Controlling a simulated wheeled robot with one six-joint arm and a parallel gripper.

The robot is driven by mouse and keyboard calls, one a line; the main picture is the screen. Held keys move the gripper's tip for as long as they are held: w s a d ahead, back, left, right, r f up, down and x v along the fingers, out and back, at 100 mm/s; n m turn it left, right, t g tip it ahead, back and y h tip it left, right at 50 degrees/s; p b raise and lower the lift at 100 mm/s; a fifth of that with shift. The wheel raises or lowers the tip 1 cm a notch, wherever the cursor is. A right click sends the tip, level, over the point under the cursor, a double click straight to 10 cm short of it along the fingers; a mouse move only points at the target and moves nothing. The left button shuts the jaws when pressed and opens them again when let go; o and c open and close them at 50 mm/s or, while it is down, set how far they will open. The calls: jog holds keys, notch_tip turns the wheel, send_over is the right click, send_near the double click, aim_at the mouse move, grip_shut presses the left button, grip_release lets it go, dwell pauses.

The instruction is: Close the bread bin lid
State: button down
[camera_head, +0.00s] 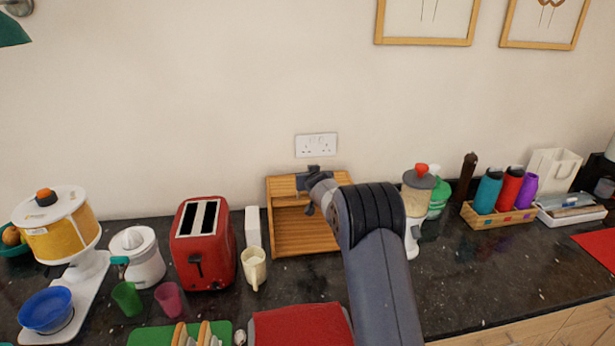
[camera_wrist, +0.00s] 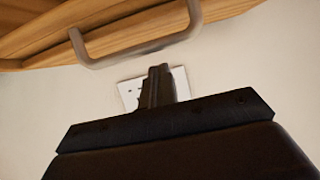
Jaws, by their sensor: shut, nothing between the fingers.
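The wooden bread bin (camera_head: 290,238) stands against the wall at the centre of the counter in the head view. Its front is open and its slatted inside shows. In the wrist view its wooden lid (camera_wrist: 40,42) spans the top edge, with a grey bar handle (camera_wrist: 140,52) on it. My gripper (camera_head: 306,178) is at the upper part of the bin in the head view. It is shut and empty, and in the wrist view its fingertips (camera_wrist: 160,72) are close to the handle bar. I cannot tell whether they touch it. My arm hides the bin's right side.
A red toaster (camera_head: 203,245) and a cream mug (camera_head: 254,267) stand left of the bin. A blender (camera_head: 416,195) stands to the right. A wall socket (camera_head: 316,145) is above the bin.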

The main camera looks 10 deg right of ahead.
jog(key=shift+s+f+b, duration=0.7)
jog(key=shift+s+b, duration=0.1)
jog(key=shift+b, duration=0.45)
jog(key=shift+s+f+b, duration=0.1)
jog(key=shift+s+b, duration=0.45)
jog(key=shift+b, duration=0.1)
